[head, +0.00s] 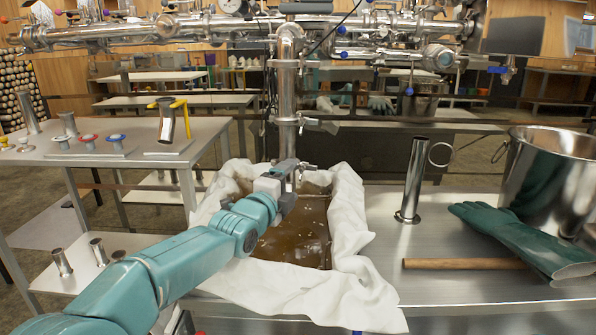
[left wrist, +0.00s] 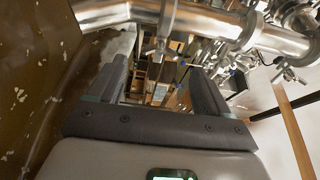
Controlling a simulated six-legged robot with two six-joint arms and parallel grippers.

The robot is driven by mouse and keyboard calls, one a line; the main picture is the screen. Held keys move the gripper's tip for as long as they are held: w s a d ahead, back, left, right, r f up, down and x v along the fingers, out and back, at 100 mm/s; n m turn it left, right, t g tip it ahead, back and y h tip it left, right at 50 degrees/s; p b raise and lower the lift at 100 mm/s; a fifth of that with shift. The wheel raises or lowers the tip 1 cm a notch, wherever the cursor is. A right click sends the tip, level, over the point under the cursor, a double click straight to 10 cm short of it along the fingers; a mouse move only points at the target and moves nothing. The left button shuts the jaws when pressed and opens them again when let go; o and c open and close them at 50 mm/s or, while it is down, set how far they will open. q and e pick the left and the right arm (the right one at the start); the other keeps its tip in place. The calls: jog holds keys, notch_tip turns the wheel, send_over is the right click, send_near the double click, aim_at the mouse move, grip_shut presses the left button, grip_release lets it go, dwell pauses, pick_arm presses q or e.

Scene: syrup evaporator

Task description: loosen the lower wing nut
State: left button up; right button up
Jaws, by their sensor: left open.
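I see no contact with the nut. My right gripper is not in view.
A white cloth (head: 350,225) drapes around the pan of brown syrup (head: 300,245). To the right are a steel cylinder (head: 413,180), a wooden rod (head: 465,264), a green glove (head: 520,240) and a large pot (head: 550,180). Pipes cross overhead.

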aim_at(303, 170)
pick_arm(q)
jog(key=p+x, duration=0.3)
jog(key=x, duration=0.2)
jog(key=shift+w+d+p, duration=0.1)
jog(key=shift+w+p, duration=0.25)
jog(key=c, duration=1)
jog(key=n+b, duration=0.1)
jog(key=n, duration=0.3)
jog(key=shift+t, duration=0.3)
jog(key=o, duration=1)
